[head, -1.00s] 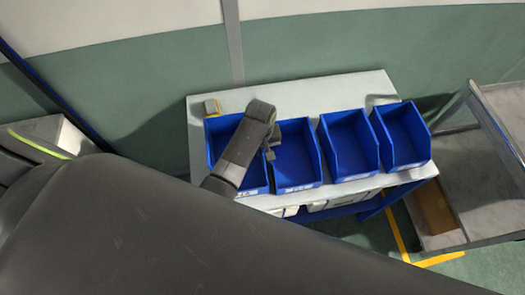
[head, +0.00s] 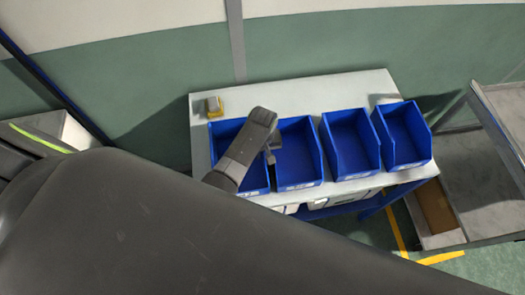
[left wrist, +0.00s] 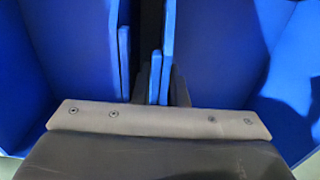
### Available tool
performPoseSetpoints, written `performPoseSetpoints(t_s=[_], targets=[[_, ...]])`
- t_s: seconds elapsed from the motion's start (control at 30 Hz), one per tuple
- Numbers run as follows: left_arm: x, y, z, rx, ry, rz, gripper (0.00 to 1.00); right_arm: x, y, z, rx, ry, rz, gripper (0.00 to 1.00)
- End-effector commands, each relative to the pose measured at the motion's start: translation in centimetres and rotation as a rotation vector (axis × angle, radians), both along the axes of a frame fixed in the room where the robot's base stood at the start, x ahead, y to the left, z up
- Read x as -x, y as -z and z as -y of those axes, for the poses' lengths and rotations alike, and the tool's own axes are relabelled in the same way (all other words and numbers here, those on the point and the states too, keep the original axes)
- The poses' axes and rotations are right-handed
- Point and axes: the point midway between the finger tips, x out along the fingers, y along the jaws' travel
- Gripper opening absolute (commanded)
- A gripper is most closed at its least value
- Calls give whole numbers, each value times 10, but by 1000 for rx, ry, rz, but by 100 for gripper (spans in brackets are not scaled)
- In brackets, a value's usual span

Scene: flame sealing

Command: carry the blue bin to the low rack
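Several blue open bins stand in a row on a white-topped table (head: 290,88). My left gripper (head: 271,157) is over the left side wall of the second bin from the left (head: 299,160). In the left wrist view its two dark fingers (left wrist: 161,85) straddle this bin's wall (left wrist: 168,40), one in the narrow gap between bins, one inside the bin. The fingers lie close to the wall; whether they press on it I cannot tell. The bin rests upright on the table. A grey rack with shelves (head: 470,175) stands at the right. My right gripper is not in view.
The leftmost bin (head: 224,130) is close beside, partly hidden by my arm; two more bins (head: 350,145) (head: 403,135) stand to the right. A small yellow-and-grey object (head: 214,106) sits at the table's back left. Yellow floor tape (head: 440,258) runs near the rack.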

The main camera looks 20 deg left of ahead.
Motion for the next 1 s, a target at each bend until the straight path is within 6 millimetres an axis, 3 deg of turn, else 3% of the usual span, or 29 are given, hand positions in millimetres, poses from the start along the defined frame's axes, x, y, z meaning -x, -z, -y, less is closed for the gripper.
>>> performPoseSetpoints(t_s=[0.27,0.8,1.0], targets=[[-1,-12,0,0,0,1,13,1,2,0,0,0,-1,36],[-1,-102,0,0,0,5,13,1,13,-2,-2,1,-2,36],[0,-120,0,0,1,0,13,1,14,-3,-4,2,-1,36]])
